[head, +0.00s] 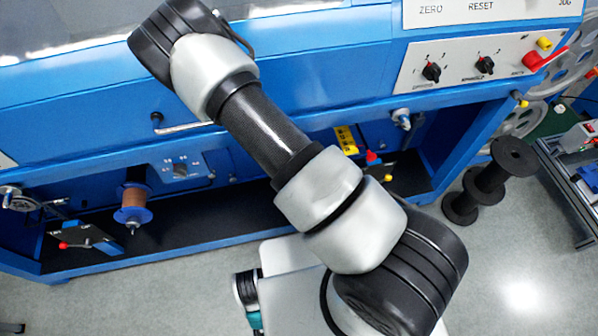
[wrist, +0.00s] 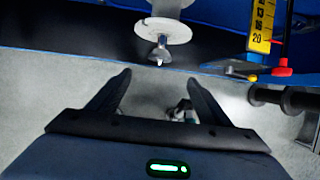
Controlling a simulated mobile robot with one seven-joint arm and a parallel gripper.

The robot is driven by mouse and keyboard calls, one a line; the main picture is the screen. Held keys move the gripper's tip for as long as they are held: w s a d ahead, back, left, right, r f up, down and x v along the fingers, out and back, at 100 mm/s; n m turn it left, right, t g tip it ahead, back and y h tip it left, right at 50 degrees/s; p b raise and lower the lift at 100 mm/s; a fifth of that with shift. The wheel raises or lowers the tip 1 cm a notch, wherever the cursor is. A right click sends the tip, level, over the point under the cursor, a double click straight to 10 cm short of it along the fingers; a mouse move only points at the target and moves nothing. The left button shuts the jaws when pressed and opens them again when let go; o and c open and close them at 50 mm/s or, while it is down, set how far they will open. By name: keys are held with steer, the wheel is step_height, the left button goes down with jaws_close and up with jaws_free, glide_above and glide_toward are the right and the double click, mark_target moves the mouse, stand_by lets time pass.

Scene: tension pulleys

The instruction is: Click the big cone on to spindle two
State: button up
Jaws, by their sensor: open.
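My gripper (wrist: 160,76) shows in the wrist view with its two dark fingers apart and nothing between them. Beyond the fingertips, a pale round disc (wrist: 163,30) sits on a shaft, with a small grey metallic cone-shaped piece (wrist: 160,54) at its near end. A gap shows between this piece and the fingers. I cannot tell whether it is the big cone, or which spindle this is. In the head view my arm covers this area, and my gripper is hidden. A copper-coloured spool (head: 135,196) with blue flanges sits on a spindle at the left.
The blue machine (head: 330,95) has a dark shelf recess below. A yellow scale (wrist: 261,25) and a red knob (wrist: 283,68) stand right of the disc; the scale also shows in the head view (head: 346,139). Black spools (head: 484,180) stand on the floor at right.

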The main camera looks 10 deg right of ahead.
steer(key=b+x, duration=0.3)
steer(key=x, duration=1.4)
steer(key=shift+s+f+b, duration=0.1)
steer(key=shift+f+b, duration=0.1)
steer(key=shift+b, duration=0.2)
steer(key=c, duration=1.3)
steer(key=shift+d+r, duration=0.1)
steer(key=shift+r, duration=0.05)
